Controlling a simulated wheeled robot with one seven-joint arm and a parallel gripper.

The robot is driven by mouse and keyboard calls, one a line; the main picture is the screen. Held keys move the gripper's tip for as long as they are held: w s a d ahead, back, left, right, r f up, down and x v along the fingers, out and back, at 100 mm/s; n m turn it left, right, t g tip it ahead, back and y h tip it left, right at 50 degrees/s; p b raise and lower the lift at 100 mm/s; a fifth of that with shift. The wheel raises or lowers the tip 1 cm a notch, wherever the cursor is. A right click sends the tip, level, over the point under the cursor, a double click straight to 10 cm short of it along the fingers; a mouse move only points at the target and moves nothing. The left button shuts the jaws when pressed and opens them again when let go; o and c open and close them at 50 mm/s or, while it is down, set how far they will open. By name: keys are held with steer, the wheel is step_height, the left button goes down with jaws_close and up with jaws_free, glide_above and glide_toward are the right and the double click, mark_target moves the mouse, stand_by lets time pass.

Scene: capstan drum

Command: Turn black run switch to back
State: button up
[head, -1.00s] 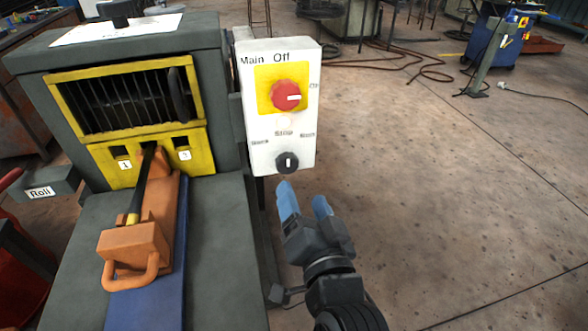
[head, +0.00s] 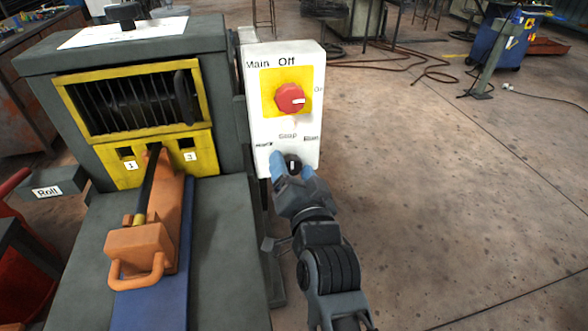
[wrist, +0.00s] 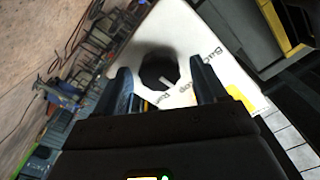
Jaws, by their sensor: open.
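The black run switch (head: 292,164) is a round knob with a white mark, low on the white control box (head: 258,110). The labels Back, Stop and Run are printed above it, and the white mark looks close to upright in the head view. My gripper (head: 292,168) is open in front of the knob, with one blue finger on each side of it. In the wrist view the knob (wrist: 159,70) lies between the two fingertips, a little beyond them. I cannot tell whether the fingers touch it.
The red main switch (head: 290,98) on its yellow plate sits above the black knob. The grey machine (head: 215,60) with a yellow-framed guard stands left of the box. An orange handled block (head: 140,240) lies on its bed. Open floor is to the right.

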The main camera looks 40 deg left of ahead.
steer(key=shift+c, duration=0.2)
steer(key=c, duration=1)
steer(key=shift+n, duration=0.3)
steer(key=n+b, duration=0.3)
steer(key=n, duration=0.1)
steer(key=shift+f+n, duration=0.1)
steer(key=shift+n, duration=0.2)
steer(key=shift+n+b, duration=0.75)
steer(key=shift+n, duration=1.55)
steer(key=o, duration=1)
steer(key=shift+s, duration=0.1)
